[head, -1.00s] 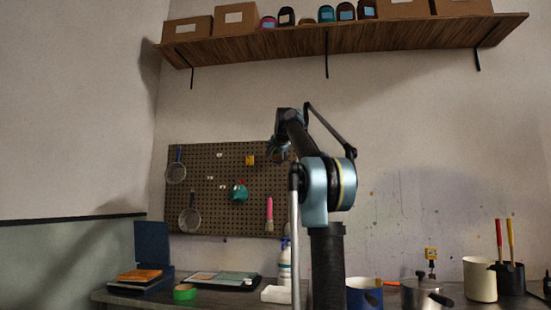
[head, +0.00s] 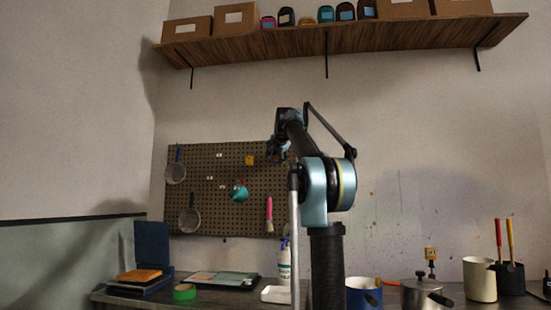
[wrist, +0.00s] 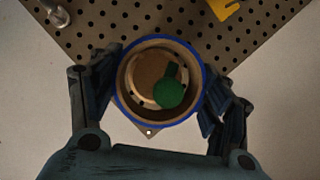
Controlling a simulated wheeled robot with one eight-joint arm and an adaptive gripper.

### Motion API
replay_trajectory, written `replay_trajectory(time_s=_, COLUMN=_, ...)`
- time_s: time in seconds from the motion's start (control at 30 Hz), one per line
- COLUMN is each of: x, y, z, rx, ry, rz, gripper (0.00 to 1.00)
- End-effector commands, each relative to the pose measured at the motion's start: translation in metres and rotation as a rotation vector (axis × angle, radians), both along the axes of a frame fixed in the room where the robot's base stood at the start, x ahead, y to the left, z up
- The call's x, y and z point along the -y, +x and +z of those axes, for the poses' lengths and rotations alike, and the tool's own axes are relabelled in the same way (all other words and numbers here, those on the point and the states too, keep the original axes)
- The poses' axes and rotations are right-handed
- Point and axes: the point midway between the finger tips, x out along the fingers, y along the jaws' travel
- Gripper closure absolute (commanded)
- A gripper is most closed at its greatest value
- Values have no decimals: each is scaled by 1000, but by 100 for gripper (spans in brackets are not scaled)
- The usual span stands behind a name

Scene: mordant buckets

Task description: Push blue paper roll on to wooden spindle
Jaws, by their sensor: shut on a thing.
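The blue paper roll (wrist: 196,68) is seen end-on in the wrist view, with a thin blue edge and a tan inside wall. My gripper (wrist: 160,84) is shut on it, with one finger at each side. Through the roll's opening I see a tan round surface and a dark green round piece with a short bar (wrist: 169,94). I cannot tell whether these belong to the wooden spindle, nor whether the roll is around it. In the head view my gripper (head: 278,154) is small and dark in front of the pegboard; the roll cannot be made out there.
The pegboard (head: 222,160) holds two strainers, a teal item (head: 238,191), a yellow item (head: 249,160) and a pink-handled brush (head: 269,215). Below, the bench carries a green tape roll (head: 184,292), a spray bottle, a blue pot and other containers. A loaded shelf (head: 340,39) hangs above.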

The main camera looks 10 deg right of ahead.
Motion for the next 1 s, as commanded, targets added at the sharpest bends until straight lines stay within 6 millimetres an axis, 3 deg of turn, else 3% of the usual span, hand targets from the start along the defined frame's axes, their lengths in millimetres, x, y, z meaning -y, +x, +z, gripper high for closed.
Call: replay_trajectory(time_s=1.0, x=3, y=8, z=0, rx=0, ry=0, rz=0, gripper=54)
